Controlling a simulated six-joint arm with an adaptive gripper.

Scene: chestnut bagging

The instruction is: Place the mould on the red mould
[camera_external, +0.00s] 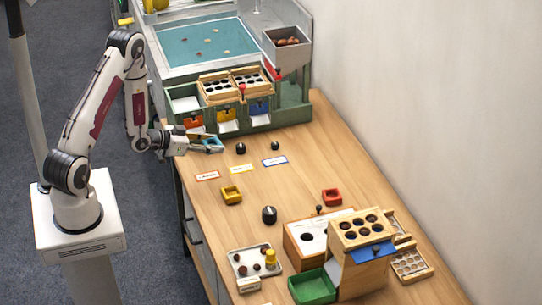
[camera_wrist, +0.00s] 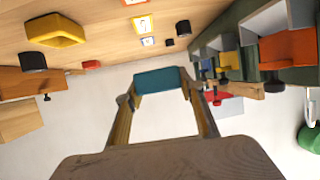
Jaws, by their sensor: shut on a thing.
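My gripper (camera_external: 203,142) is at the left edge of the table, in front of the green sorting stand, and is shut on a small blue mould (camera_external: 213,146). In the wrist view the blue mould (camera_wrist: 158,79) shows between the two fingers; its far side is hidden. The red mould (camera_external: 332,196) sits on the table, right of the middle, well away from my gripper. It also shows small in the wrist view (camera_wrist: 91,65). A yellow mould (camera_external: 231,194) sits nearer the table's left side and also shows in the wrist view (camera_wrist: 56,29).
Black knobs (camera_external: 269,214) stand on the table, with several coloured cards (camera_external: 274,161). A wooden box with holes (camera_external: 361,228), a green tray (camera_external: 312,287) and a pale tray (camera_external: 240,271) fill the front. The green stand (camera_external: 293,114) is behind. The middle table is mostly free.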

